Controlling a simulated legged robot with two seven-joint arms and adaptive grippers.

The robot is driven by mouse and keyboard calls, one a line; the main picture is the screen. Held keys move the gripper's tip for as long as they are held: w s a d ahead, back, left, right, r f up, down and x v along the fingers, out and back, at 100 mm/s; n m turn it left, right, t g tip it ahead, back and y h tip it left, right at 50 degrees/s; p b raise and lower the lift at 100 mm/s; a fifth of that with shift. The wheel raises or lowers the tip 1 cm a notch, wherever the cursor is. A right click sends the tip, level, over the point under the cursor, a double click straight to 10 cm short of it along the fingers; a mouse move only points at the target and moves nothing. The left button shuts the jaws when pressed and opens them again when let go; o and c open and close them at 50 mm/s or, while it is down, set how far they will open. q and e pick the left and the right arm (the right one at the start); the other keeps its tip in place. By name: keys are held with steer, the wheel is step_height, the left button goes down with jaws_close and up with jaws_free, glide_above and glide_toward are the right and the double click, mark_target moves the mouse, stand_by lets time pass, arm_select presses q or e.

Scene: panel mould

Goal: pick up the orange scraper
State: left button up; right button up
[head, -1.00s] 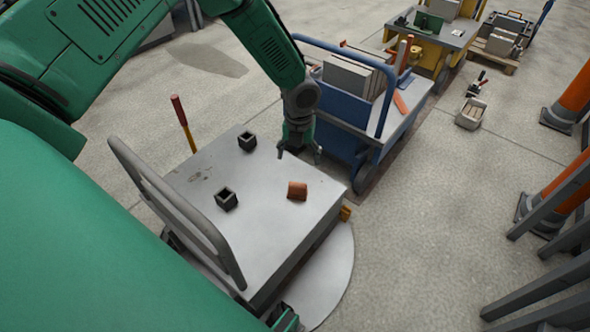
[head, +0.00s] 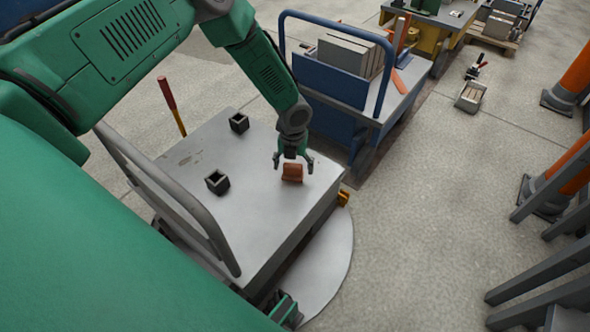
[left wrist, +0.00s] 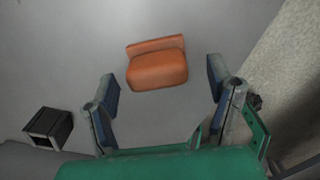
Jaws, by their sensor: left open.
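The orange scraper (head: 292,173) is a small block-like piece lying on the grey cart top (head: 250,210), near its right side. In the left wrist view the scraper (left wrist: 157,64) shows a wide body with a thinner strip along its far edge. My left gripper (head: 293,164) points down at the scraper, its fingers spread to either side. In the left wrist view the open fingers of the left gripper (left wrist: 164,90) stand left and right of the scraper with gaps on both sides. Nothing is held. My right gripper is not in view.
Two dark hollow square blocks (head: 217,182) (head: 239,122) stand on the cart top, left of the scraper. A grey handrail (head: 175,195) runs along the cart's left edge. A blue cart (head: 330,105) carrying grey slabs (head: 350,55) stands behind. The cart top around the scraper is clear.

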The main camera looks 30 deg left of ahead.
mark_target(293, 165)
arm_select(q)
steer(key=shift+a, duration=0.2)
steer(key=c, duration=1.2)
steer(key=shift+c, duration=1)
steer(key=shift+d+r, duration=0.15)
step_height(293, 165, up, 10)
steer(key=p, duration=0.4)
steer(key=shift+o, duration=1.4)
